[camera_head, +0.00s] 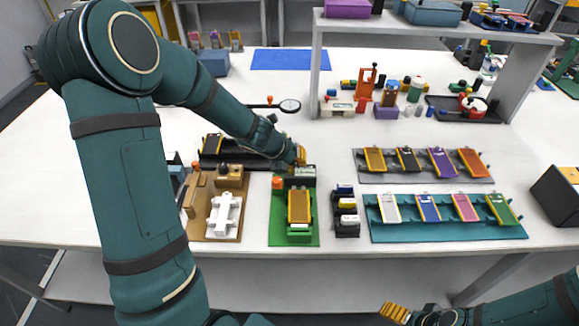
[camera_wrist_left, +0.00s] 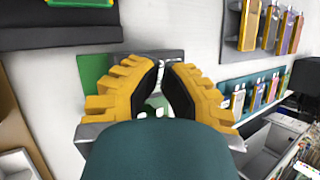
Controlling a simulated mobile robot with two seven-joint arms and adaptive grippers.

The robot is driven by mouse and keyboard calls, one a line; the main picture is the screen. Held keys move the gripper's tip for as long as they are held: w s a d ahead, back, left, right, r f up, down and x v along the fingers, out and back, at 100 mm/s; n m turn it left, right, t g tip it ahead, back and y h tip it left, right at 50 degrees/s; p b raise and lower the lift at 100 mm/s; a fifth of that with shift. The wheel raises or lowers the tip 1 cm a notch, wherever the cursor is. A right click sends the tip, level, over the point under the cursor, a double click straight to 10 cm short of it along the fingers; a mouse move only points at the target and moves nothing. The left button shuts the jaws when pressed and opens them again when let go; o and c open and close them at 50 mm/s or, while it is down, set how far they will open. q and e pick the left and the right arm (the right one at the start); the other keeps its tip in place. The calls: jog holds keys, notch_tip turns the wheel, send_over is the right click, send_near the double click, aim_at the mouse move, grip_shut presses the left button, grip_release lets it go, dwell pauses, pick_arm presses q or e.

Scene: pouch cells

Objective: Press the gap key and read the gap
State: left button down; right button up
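A green fixture (camera_head: 308,238) stands at the table's front middle with a gold pouch cell (camera_head: 299,206) lying in it. An orange knob (camera_head: 278,182) is at its back left, and a grey block with a small pale display (camera_head: 303,172) is at its back right. The display is too small to read, and I cannot make out the gap key. My right gripper (camera_head: 393,312) is low at the front, away from the fixture.
A brown board with a white part (camera_head: 224,215) stands left of the fixture. A black holder (camera_head: 346,215) is close on its right. A teal rack (camera_head: 445,234) and a grey rack (camera_head: 430,179) hold several cells. A shelf (camera_head: 440,30) stands behind. White table shows between them.

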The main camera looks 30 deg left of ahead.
pick_arm(q)
jog(key=shift+r, duration=0.1)
jog(key=shift+r+p, duration=0.85)
jog(key=shift+p, duration=0.05)
notch_tip(320, 180, up, 5)
jog(key=p, duration=0.5)
dwell(0.5)
